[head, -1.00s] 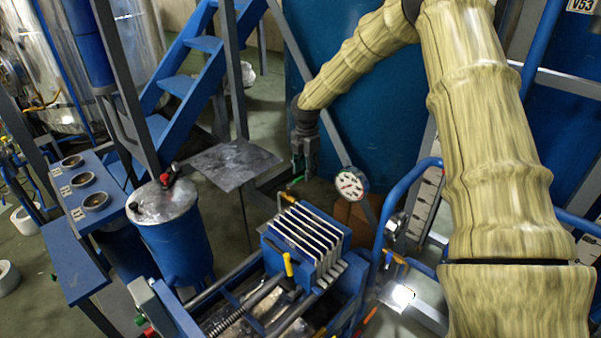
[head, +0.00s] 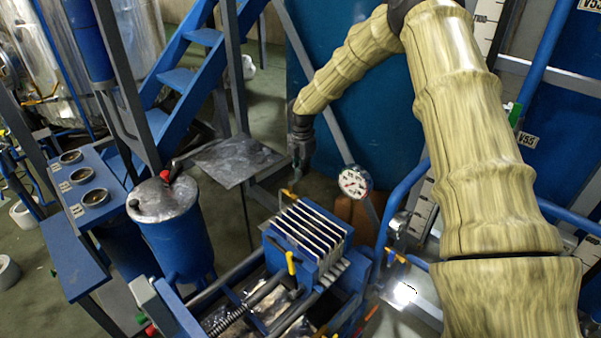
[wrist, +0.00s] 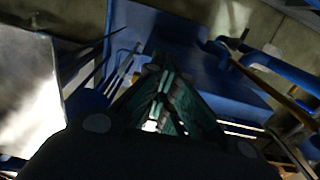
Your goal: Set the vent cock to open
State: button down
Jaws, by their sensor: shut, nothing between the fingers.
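My gripper (head: 301,172) hangs pointing down in the head view, above and behind the blue finned block (head: 308,235). Its fingers (wrist: 158,112) look closed together in the wrist view, with nothing between them. A small yellow fitting (head: 290,194) shows just below the fingertips, apart from or near them; I cannot tell if they touch. A yellow lever (head: 291,263) stands upright at the front of the finned block. A small red-knobbed fitting (head: 165,175) sits on the lid of the blue drum (head: 178,240). No label shows which is the vent cock.
A round pressure gauge (head: 354,183) stands right of my gripper. A grey metal plate (head: 236,160) lies to its left. Blue pipe rails (head: 400,205) rise at the right, and blue stairs (head: 185,85) stand behind.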

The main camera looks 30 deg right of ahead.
jog(key=c, duration=2)
grip_release()
jog(key=shift+s+a+f, duration=0.1)
jog(key=shift+a+f, duration=0.15)
jog(key=shift+f, duration=0.1)
jog(key=o, duration=0.6)
jog(key=shift+f, duration=0.1)
jog(key=shift+d+f, duration=0.1)
jog(key=shift+d, duration=0.25)
jog(key=shift+r, duration=0.25)
jog(key=shift+w+r, duration=0.2)
notch_tip(320, 180, up, 11)
jog(key=shift+s+r, duration=0.1)
jog(key=shift+r, duration=0.05)
